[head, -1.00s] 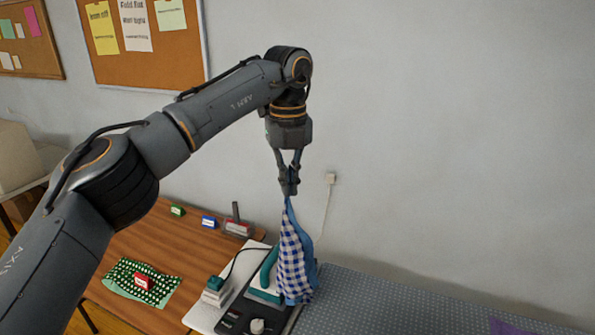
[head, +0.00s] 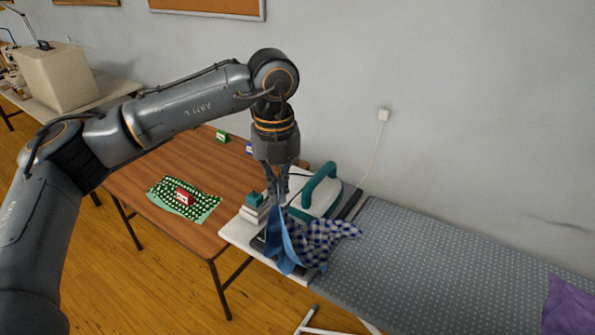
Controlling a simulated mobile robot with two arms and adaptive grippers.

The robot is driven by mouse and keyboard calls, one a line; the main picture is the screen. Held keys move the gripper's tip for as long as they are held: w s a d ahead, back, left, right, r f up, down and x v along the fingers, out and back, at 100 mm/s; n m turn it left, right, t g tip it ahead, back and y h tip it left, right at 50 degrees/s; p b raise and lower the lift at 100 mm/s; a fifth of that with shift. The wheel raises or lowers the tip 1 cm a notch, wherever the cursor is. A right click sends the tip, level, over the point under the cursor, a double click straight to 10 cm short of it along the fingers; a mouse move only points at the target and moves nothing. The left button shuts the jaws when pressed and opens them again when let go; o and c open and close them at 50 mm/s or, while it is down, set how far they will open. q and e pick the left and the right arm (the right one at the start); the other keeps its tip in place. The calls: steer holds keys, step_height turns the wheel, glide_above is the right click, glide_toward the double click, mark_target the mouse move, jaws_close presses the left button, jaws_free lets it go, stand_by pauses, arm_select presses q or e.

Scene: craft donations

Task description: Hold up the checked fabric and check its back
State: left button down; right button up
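The checked fabric (head: 326,236) is blue and white with a plain blue side (head: 281,249). It hangs from my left gripper (head: 278,198), which is shut on its upper end. The lower part of the cloth spreads to the right, over the near end of the ironing board. The plain blue side faces left and the checked side lies to the right. Whether the cloth rests on the board or hangs just above it I cannot tell. My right gripper is not in view.
A teal and white iron (head: 321,190) stands close behind the fabric. The grey dotted ironing board (head: 430,265) is mostly clear, with a purple cloth (head: 568,308) at far right. A wooden table (head: 150,170) holds a green dotted cloth (head: 206,207) with a red block (head: 184,196).

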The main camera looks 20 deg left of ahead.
arm_select(q)
steer(key=s+a+f+b, duration=0.5)
steer(key=s+f, duration=0.1)
steer(key=f, duration=0.3)
steer(key=s+a+f+b, duration=0.5)
steer(key=s+a+f, duration=0.1)
steer(key=f, duration=0.3)
steer(key=shift+s, duration=0.35)
steer(key=shift+f, duration=0.1)
